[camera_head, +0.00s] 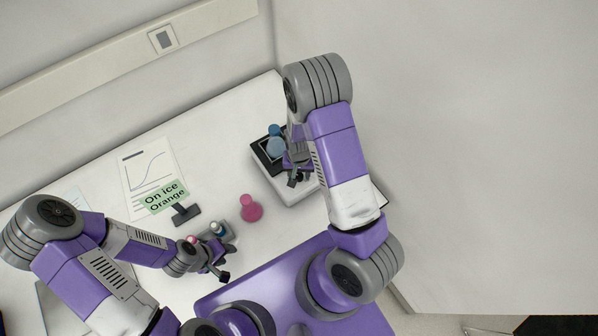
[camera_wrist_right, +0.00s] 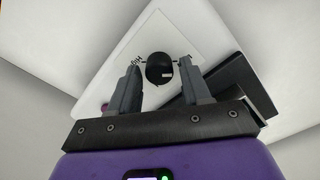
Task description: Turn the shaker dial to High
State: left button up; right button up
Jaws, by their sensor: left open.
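The shaker (camera_head: 284,197) is a white box with a black top plate, standing at the table's right end; a blue flask (camera_head: 276,146) is on its plate. In the right wrist view its black round dial (camera_wrist_right: 160,66) sits on the white panel, with a small pale mark low on its right and partly readable lettering at its left. My right gripper (camera_head: 297,180) is open over the shaker. Its fingers stand either side of the dial with gaps showing; whether they are level with it I cannot tell. My left gripper (camera_head: 225,262) is open, beside the small tube rack (camera_head: 221,236).
A pink flask (camera_head: 251,208) stands between the rack and the shaker. A green "On ice Orange" note (camera_head: 164,197) and a graph sheet (camera_head: 143,172) lie at the left, near a dark stand-like object (camera_head: 186,214). A wall closes off the right side.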

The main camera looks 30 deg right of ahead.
grip_shut()
